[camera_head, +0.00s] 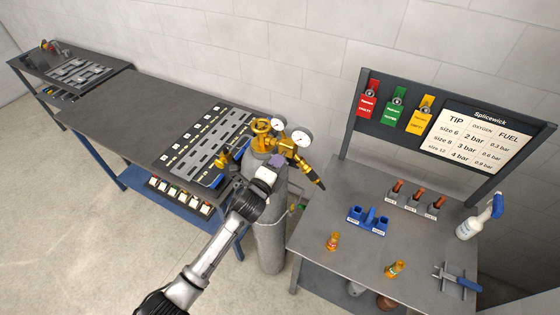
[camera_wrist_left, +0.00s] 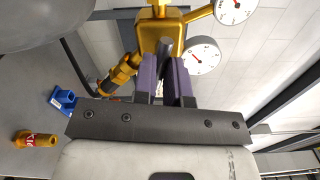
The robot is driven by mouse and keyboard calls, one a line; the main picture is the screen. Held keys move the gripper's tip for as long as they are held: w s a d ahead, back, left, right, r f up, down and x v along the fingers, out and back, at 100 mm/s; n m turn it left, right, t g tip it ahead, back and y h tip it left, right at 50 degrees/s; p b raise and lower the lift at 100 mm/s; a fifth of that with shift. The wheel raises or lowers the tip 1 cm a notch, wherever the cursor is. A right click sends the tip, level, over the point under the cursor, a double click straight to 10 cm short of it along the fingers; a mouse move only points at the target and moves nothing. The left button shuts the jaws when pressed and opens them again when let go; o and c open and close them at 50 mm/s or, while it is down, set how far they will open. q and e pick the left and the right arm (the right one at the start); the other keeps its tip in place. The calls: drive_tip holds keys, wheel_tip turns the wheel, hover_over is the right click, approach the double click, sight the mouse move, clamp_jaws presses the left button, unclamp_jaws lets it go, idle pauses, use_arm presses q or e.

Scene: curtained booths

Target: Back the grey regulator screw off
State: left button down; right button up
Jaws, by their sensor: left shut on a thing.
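The brass regulator (camera_head: 287,146) sits at the top of a grey gas cylinder (camera_head: 270,240); its brass body also shows in the left wrist view (camera_wrist_left: 162,32). Two round white gauges, one of them the nearer gauge (camera_wrist_left: 202,55), are attached to it. The dark grey regulator screw (camera_wrist_left: 166,48) points from the brass body towards my left gripper. My left gripper (camera_head: 277,161) is at the regulator; in the left wrist view its purple finger pads (camera_wrist_left: 167,78) are shut on the screw from both sides. The screw is hidden in the head view. My right gripper is not in view.
A brass valve wheel (camera_head: 263,126) and a brass torch-like fitting (camera_head: 313,178) are close to the gripper. A long bench (camera_head: 120,105) stands left.

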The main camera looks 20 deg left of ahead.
use_arm(q)
drive_tip(key=n, duration=0.3)
drive_tip(key=shift+n+p, duration=0.35)
drive_tip(key=shift+n, duration=0.05)
drive_tip(key=shift+n+p, duration=0.45)
drive_tip(key=shift+n, duration=1.35)
